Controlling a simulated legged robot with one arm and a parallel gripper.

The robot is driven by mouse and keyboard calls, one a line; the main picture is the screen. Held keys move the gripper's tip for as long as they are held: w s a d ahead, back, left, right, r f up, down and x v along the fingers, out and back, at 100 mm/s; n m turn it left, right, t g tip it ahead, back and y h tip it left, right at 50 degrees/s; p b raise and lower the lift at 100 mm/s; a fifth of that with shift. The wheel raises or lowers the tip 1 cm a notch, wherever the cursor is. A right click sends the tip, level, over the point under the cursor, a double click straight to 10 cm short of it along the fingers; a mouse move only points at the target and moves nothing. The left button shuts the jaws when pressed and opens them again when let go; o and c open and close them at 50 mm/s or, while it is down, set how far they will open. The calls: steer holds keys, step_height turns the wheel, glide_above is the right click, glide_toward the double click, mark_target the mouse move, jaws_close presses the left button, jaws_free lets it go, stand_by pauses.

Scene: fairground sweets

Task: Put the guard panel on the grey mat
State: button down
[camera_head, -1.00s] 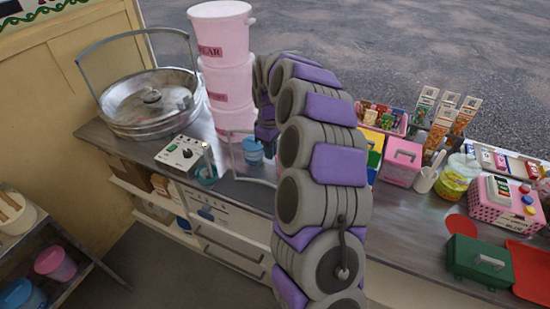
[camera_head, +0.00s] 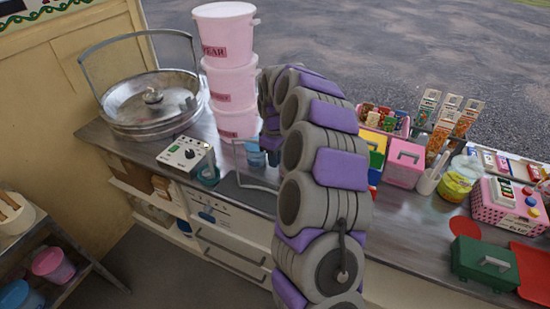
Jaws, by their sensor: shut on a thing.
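The guard panel (camera_head: 258,184) looks like a clear sheet with a thin pale frame. It stands upright at the counter's middle, just left of my arm. My gripper (camera_head: 268,142) is at its upper right side and shut on it; the fingertips are mostly hidden by my purple and grey arm. The grey mat (camera_head: 240,196) looks like a dark flat strip on the counter's front part, below the panel. Its right part is hidden by my arm. I cannot tell whether the panel's lower edge touches the mat.
A control box (camera_head: 186,153) and a blue cup (camera_head: 208,174) stand left of the panel. Another blue cup (camera_head: 256,154) shows behind it. Stacked pink buckets (camera_head: 232,85) and a metal pan (camera_head: 150,105) stand further back. A pink box (camera_head: 404,165) stands right of my arm.

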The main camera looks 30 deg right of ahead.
steer(key=c, duration=1.4)
jaws_free()
steer(key=shift+o, duration=1)
steer(key=shift+d, duration=0.35)
step_height(320, 180, up, 12)
steer(key=p, duration=0.2)
steer(key=shift+w+f+p, duration=0.1)
steer(key=shift+f+p, duration=0.1)
steer(key=shift+p, duration=0.1)
steer(key=shift+a+r, duration=0.15)
steer(key=shift+r, duration=0.15)
